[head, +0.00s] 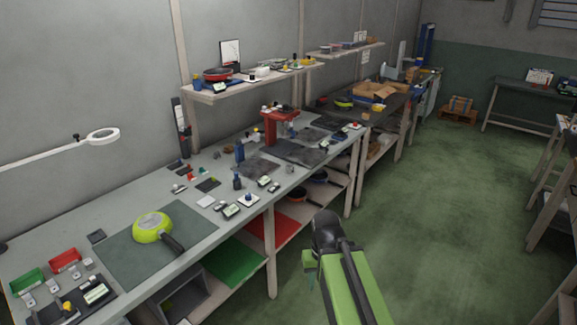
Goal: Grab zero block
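I cannot tell which item is the zero block; several small light blocks (89,264) lie at the left front of the long grey workbench (75,217), too small to read. More small pieces lie around the middle of the bench. My gripper (309,262) is at the end of my green arm, over the floor to the right of the bench front and apart from the bench. It is small and partly hidden by my wrist, so its opening is unclear. I see nothing held in it.
A lime-green pan (152,228) rests on a dark mat (116,248). Red and green bins (65,261) stand at the left. A red press (278,127) stands farther along the bench. A shelf (252,84) hangs above. The green floor (430,200) to the right is clear.

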